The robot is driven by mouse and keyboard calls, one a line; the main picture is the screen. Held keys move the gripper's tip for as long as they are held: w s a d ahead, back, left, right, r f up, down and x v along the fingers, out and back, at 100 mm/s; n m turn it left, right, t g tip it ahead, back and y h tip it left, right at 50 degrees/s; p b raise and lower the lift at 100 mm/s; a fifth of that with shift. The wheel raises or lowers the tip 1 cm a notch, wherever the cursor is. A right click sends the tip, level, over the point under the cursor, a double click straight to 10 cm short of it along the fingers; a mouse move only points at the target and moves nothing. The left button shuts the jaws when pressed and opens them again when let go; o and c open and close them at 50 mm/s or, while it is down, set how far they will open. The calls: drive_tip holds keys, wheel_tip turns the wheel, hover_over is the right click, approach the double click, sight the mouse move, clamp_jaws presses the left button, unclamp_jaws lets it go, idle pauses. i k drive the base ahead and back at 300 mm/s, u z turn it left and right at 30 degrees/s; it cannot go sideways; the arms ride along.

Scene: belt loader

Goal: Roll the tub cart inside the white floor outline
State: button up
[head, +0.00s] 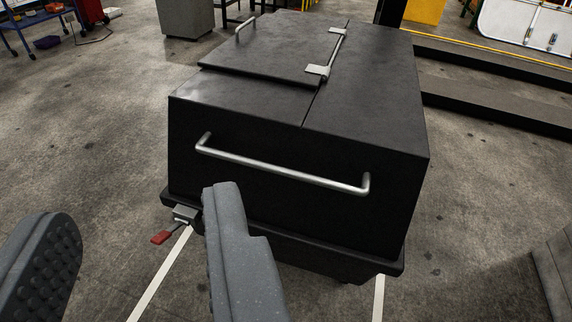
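The tub cart (380,195) is a black lidded tub that fills the middle of the head view. A silver bar handle (285,172) runs across its near face, and its hinged lid is shut. A red-tipped lever (162,237) sticks out at its lower left corner. Two white strips of the floor outline (160,275) run from under the cart's near edge toward me, left and right. The outline's other sides are hidden or out of view. My gripper (140,215) is open and empty. Its right finger stands before the cart's near face, below the handle's left part; contact cannot be told.
Dark low steps (490,80) with a yellow edge lie behind the cart at right. A grey box (187,17) and a blue wheeled stand (30,25) are at the back left. A grey ledge (555,265) is at the right edge. The floor at left is clear.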

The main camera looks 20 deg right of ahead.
sight(331, 175)
drive_tip(key=i, duration=0.9)
drive_tip(key=u, duration=0.05)
